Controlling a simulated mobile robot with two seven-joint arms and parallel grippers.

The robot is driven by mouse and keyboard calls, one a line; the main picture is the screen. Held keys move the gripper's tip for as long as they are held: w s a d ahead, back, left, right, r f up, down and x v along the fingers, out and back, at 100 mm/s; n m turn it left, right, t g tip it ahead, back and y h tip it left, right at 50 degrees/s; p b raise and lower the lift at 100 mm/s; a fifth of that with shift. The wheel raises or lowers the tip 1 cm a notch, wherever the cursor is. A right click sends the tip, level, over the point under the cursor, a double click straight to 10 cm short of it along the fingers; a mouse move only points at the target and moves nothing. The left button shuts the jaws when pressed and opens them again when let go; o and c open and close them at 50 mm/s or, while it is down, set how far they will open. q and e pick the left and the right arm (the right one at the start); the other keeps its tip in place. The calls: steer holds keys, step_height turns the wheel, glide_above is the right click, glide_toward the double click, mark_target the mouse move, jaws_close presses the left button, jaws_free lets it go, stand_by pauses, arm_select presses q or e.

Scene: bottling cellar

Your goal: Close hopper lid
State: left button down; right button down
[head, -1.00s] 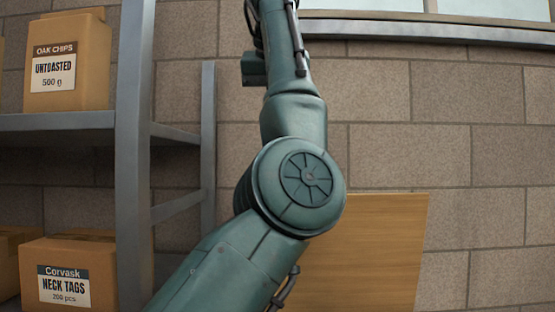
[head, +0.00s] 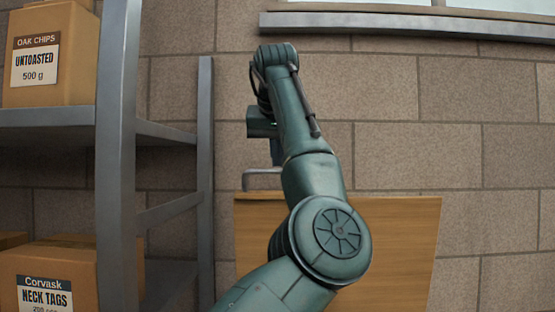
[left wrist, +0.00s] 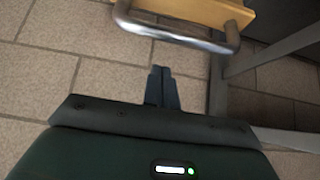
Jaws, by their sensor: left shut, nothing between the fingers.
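A flat wooden panel (head: 400,245), which looks like the raised hopper lid, stands against the stone wall in the head view. A grey metal bar handle (head: 262,172) shows at its upper left edge. My left gripper (head: 275,158) is beside the handle, partly behind my own forearm. In the left wrist view, my shut, empty fingers (left wrist: 162,72) point toward the curved handle (left wrist: 180,38), with a visible gap in the picture. A piece of the wooden lid (left wrist: 205,10) shows beyond it. The hopper's body is not in view. My right gripper is not in view.
A grey metal shelf rack (head: 115,180) stands at the left. It holds an oak chips box (head: 55,50) and a neck tags box (head: 45,270). A window ledge (head: 400,24) runs along the top. The wall right of the panel is clear.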

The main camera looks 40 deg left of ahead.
arm_select(q)
steer(key=shift+s+d+f, duration=0.15)
steer(key=shift+s+d, duration=0.35)
steer(key=shift+d, duration=0.05)
steer(key=shift+s+d+f, duration=0.15)
steer(key=shift+s+d, duration=0.35)
steer(key=shift+s+f, duration=0.15)
steer(key=shift+s, duration=0.05)
steer(key=shift+d, duration=0.1)
steer(key=shift+f, duration=0.1)
